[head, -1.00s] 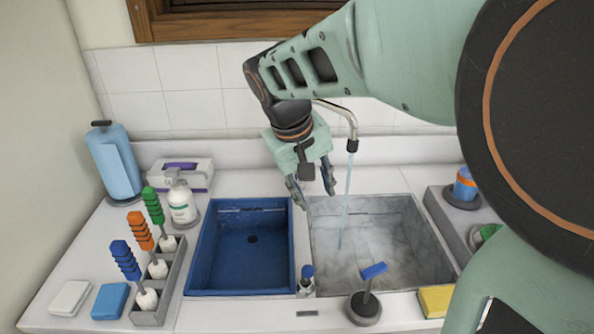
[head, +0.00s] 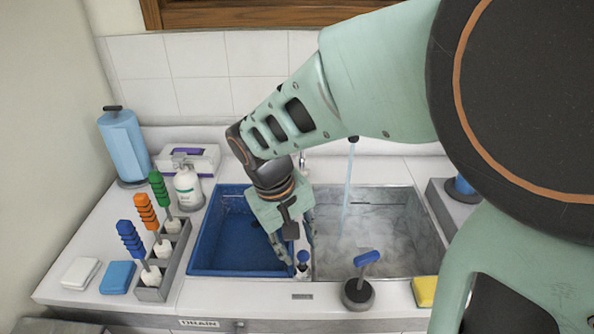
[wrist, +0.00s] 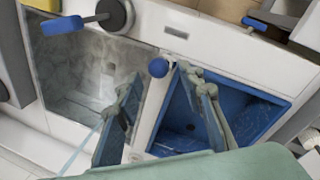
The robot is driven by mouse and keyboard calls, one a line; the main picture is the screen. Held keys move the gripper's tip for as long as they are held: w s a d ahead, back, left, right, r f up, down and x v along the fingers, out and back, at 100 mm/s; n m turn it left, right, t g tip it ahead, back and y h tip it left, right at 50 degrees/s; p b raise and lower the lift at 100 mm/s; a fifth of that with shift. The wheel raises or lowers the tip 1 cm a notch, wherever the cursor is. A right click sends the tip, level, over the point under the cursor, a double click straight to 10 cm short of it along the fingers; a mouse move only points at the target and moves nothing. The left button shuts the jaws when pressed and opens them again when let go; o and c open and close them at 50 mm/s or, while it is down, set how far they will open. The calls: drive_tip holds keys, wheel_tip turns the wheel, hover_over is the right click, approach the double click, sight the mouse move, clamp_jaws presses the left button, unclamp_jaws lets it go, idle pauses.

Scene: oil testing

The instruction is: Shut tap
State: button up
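Water runs from the tap spout (head: 353,139) into the grey basin; my arm hides most of the tap's pipe. A small blue-topped knob (head: 303,257) stands on the counter between the two basins, and it also shows in the wrist view (wrist: 158,67). A blue lever (head: 367,258) on a round dark base stands in front of the grey basin. My gripper (head: 296,256) is open above the divider, its fingertips on either side of the blue knob in the picture. In the wrist view my gripper (wrist: 158,78) has its fingers apart; contact with the knob cannot be told.
The blue basin (head: 210,268) is left and the grey basin (head: 420,235) right. A rack (head: 170,262) of coloured brushes, a soap bottle (head: 188,187) and a paper roll (head: 124,147) stand at left. A yellow sponge (head: 425,290) lies at front right.

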drive_tip(key=b+x, duration=0.3)
drive_tip(key=x, duration=0.2)
drive_tip(key=shift+w+f, duration=0.1)
drive_tip(key=shift+f, duration=0.15)
drive_tip(key=shift+c, duration=0.5)
clamp_jaws()
